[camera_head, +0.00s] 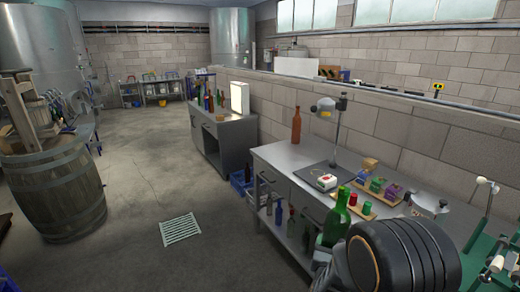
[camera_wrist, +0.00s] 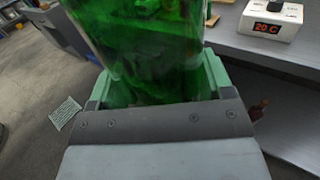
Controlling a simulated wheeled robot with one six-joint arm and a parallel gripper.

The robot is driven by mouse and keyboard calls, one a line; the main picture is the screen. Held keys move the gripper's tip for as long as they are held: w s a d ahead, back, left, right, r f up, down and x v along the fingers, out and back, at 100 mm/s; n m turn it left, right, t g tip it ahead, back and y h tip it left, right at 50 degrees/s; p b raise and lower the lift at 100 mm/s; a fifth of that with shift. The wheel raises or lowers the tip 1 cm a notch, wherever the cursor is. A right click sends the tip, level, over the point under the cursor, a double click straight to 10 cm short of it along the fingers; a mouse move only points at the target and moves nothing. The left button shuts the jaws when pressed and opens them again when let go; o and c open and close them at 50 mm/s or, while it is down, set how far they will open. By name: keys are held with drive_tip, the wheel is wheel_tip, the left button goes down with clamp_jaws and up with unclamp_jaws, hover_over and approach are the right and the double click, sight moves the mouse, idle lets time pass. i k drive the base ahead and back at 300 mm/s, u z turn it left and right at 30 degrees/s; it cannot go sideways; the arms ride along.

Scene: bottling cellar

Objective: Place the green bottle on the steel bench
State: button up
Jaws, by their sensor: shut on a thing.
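The green bottle (camera_head: 338,216) is upright at the front edge of the steel bench (camera_head: 285,158) in the head view. My gripper (camera_head: 324,248) is shut on its lower part, with my arm covering some of it. In the wrist view the green glass of the bottle (camera_wrist: 150,45) fills the space between the two pale green fingers of my gripper (camera_wrist: 157,85). The bottle's base is hidden there. The bench edge (camera_wrist: 265,52) lies to the right of the bottle in that view, apart from it.
On the bench stand a brown bottle (camera_head: 296,126), a lamp-like stand (camera_head: 337,130), a white box with a red display (camera_head: 327,181) and a wooden board with coloured pieces (camera_head: 375,188). Bottles stand on its lower shelf. Bare steel shows at the bench's left. A drain grate (camera_head: 180,229) lies on the floor.

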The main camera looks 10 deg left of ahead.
sight(277, 157)
drive_tip(key=u, duration=0.5)
drive_tip(key=i, duration=2.05)
drive_tip(key=u, duration=0.6)
drive_tip(key=i, duration=0.55)
